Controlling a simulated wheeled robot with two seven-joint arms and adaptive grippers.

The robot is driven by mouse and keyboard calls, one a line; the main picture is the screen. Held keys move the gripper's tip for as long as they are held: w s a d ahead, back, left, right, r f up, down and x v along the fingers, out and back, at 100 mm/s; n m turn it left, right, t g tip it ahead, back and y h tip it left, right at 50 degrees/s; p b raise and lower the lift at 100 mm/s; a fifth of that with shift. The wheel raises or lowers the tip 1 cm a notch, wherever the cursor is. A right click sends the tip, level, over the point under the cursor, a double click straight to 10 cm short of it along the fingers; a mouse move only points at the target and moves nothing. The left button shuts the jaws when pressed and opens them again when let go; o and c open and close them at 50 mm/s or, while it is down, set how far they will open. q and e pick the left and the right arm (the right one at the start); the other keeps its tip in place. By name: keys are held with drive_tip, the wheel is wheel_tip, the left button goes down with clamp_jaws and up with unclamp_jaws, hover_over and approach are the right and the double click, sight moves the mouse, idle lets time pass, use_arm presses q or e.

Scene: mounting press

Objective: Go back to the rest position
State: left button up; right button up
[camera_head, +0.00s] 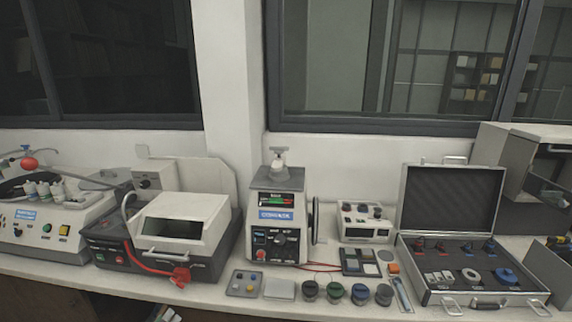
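Neither of my grippers shows in the head view, and no part of my arms is clearly visible. The mounting press (277,222) stands upright in the middle of the bench, with a light knob (278,156) on its top and dials and buttons on its front.
A cutting machine (180,225) with a red part at its front stands left of the press. A polishing machine (50,220) is at the far left. An open case (452,200) and a grey cabinet (510,150) are at the right. The bench's front edge is crowded.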

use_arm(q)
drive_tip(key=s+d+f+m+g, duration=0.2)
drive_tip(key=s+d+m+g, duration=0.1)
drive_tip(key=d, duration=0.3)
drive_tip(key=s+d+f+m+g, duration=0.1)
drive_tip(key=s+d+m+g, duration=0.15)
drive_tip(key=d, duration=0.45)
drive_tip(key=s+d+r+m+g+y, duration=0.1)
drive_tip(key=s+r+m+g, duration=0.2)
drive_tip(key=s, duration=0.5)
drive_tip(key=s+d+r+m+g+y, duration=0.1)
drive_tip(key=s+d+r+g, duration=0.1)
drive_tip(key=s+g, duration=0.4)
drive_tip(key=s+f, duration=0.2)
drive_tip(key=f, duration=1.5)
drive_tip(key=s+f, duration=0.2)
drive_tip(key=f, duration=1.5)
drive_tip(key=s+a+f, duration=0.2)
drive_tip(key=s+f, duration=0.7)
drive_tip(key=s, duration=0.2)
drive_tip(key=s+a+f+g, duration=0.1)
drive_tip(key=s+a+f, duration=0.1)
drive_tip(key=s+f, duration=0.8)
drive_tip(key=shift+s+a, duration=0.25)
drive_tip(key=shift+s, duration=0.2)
